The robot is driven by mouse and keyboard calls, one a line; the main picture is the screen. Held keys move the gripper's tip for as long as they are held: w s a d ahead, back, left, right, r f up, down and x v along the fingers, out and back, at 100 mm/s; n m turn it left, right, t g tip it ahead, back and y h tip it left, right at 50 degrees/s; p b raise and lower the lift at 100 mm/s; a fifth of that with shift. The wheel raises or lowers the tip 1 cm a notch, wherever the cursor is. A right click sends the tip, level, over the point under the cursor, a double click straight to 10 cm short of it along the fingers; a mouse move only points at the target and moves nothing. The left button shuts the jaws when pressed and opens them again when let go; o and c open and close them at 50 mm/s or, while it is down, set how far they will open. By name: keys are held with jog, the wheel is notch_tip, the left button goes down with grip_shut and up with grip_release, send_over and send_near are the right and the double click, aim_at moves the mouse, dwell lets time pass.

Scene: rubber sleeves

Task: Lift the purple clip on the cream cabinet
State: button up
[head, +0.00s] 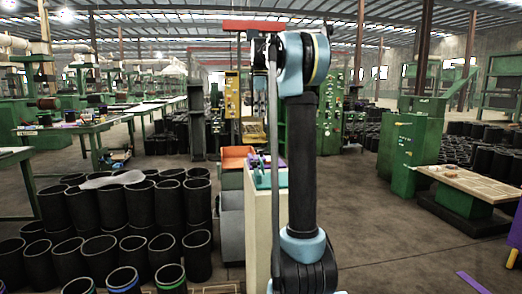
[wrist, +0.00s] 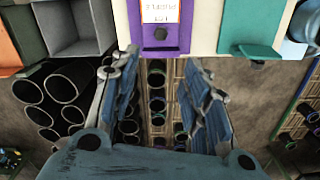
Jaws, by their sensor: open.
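The purple clip (wrist: 160,46) is at the top middle of the wrist view, at the near edge of the cream cabinet (wrist: 212,28). A white label with red print is framed in it. In the head view, a small purple patch (head: 282,163) shows on the cabinet (head: 261,225), partly hidden by my arm. My gripper (wrist: 160,65) is open and empty in the wrist view. Its two fingers stand apart below the clip in the picture and do not appear to touch it. My gripper cannot be made out in the head view.
A teal piece (wrist: 253,52) sits right of the clip on the cabinet. Grey bins (wrist: 75,28) and an orange bin (head: 236,157) stand left of it. Black rubber sleeves (head: 125,205) crowd the left floor.

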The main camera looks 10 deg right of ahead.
jog(key=f, duration=1.7)
jog(key=shift+d, duration=0.3)
jog(key=shift+c, duration=0.2)
grip_shut()
